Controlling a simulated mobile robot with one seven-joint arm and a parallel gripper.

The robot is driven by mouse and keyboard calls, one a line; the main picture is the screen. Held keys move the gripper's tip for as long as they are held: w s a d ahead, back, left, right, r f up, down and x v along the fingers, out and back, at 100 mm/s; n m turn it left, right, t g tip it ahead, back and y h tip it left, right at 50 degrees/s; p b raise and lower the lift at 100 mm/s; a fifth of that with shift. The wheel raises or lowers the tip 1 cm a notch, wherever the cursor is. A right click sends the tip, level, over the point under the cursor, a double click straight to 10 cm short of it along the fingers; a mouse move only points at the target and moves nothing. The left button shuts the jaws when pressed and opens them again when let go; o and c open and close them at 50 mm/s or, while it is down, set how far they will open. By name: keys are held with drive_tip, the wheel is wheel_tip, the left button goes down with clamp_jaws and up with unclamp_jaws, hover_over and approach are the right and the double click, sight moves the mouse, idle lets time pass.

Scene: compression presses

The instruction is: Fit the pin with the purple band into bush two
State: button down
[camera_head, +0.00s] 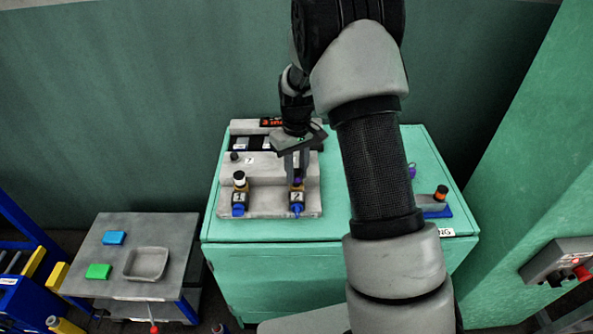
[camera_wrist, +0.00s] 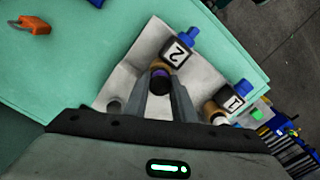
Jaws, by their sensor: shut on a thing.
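My gripper (camera_head: 297,174) is over bush two, its fingers pointing down and shut on the pin with the purple band (camera_head: 297,182). In the wrist view the pin's dark top with its purple band (camera_wrist: 161,83) sits between the fingertips (camera_wrist: 163,94). Bush two (camera_head: 297,197) carries a "2" plate (camera_wrist: 178,52) and a blue fitting at its front. The pin is in line with the brass-coloured mouth of the bush. The fingers hide its lower end, so I cannot tell how deep it sits.
Bush one (camera_head: 239,197), left of bush two on the same grey block (camera_head: 268,206), has a white-topped pin (camera_head: 239,177) at it. An orange-banded pin (camera_head: 441,192) stands at the right of the green cabinet (camera_head: 275,231). A side table (camera_head: 112,243) holds a grey tray (camera_head: 129,264).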

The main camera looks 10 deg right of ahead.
sight(297, 171)
drive_tip(key=shift+f, duration=0.35)
drive_tip(key=c, duration=1.4)
unclamp_jaws()
wheel_tip(297, 171, up, 18)
drive_tip(key=shift+f, duration=0.25)
